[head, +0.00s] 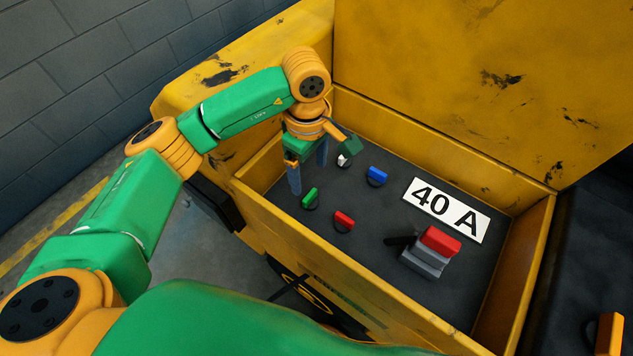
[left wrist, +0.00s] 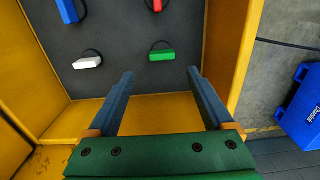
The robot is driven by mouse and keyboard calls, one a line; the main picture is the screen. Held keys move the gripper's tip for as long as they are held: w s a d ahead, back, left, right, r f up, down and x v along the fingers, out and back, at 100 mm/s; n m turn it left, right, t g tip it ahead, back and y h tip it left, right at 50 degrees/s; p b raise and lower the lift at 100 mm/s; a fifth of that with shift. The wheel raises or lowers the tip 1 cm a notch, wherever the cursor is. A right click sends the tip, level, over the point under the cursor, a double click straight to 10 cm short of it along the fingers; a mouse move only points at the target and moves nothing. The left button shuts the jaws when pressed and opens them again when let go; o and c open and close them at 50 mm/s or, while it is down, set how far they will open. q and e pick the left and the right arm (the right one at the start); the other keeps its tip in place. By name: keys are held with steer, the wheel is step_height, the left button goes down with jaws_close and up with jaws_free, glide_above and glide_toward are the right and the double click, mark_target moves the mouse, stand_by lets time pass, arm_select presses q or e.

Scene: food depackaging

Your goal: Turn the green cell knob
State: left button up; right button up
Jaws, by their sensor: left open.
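The green cell knob (head: 310,197) sits on the dark panel inside the yellow box, nearest the box's left front wall. In the left wrist view the green knob (left wrist: 162,56) lies just beyond the fingertips, nearer the right finger. My left gripper (head: 309,174) points down over the panel, a little behind the green knob. It is open and empty, and its two blue fingers (left wrist: 159,77) are wide apart. No contact with the knob shows.
White (head: 344,160), blue (head: 377,177) and red (head: 343,221) knobs stand close by. A red-topped grey switch (head: 425,258) and a "40 A" sign (head: 446,209) are to the right. Yellow walls (head: 350,265) enclose the panel. A blue crate (left wrist: 302,108) is outside.

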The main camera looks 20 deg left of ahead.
mark_target(310, 195)
arm_select(q)
steer(key=shift+s+f, duration=0.2)
steer(key=shift+f, duration=0.2)
steer(key=shift+s+f, duration=0.15)
steer(key=shift+f, duration=0.15)
step_height(310, 195, down, 6)
steer(key=shift+p, duration=0.85)
jaws_close()
